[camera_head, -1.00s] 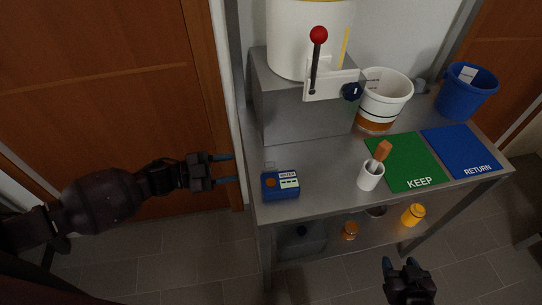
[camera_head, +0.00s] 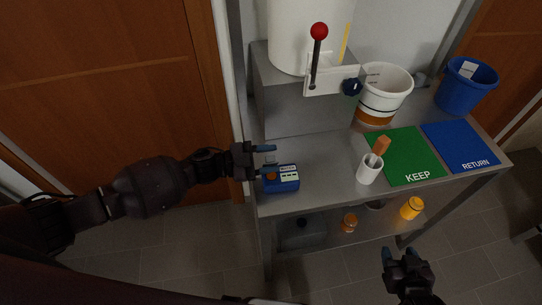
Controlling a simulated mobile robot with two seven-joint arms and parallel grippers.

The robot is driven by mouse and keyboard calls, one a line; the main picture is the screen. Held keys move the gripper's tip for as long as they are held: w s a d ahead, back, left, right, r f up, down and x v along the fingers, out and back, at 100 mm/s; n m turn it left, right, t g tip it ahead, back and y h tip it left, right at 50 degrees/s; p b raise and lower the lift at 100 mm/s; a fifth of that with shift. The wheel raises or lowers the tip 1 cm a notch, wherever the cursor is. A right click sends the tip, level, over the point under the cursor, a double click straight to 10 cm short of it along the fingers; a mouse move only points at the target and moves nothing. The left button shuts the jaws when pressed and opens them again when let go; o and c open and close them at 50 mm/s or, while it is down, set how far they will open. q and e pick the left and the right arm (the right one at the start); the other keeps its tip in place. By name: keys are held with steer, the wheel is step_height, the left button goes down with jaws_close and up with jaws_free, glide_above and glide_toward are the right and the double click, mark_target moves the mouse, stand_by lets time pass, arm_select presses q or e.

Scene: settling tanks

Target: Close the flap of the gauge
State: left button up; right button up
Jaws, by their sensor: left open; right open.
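The gauge (camera_head: 282,180) is a small blue box with an orange button and a white label, at the front left of the grey metal table. Its flap shows only unclearly, as my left gripper covers the area just behind the box. My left gripper (camera_head: 268,157) is open, with blue-tipped fingers over the table's left edge, right at the back of the gauge. I cannot tell whether it touches. My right gripper (camera_head: 404,257) is open and empty, low in front of the table, far from the gauge.
A white cup (camera_head: 369,170) with an orange-brown item stands right of the gauge. Green KEEP (camera_head: 405,165) and blue RETURN (camera_head: 462,152) mats lie further right. A white bucket (camera_head: 387,88), a blue bucket (camera_head: 466,88) and a red-knobbed lever (camera_head: 318,45) stand behind. Bare table lies between gauge and cup.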

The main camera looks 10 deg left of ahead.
arm_select(q)
steer(key=shift+d, duration=0.25)
steer(key=shift+c, duration=0.5)
steer(key=c, duration=0.7)
jaws_close()
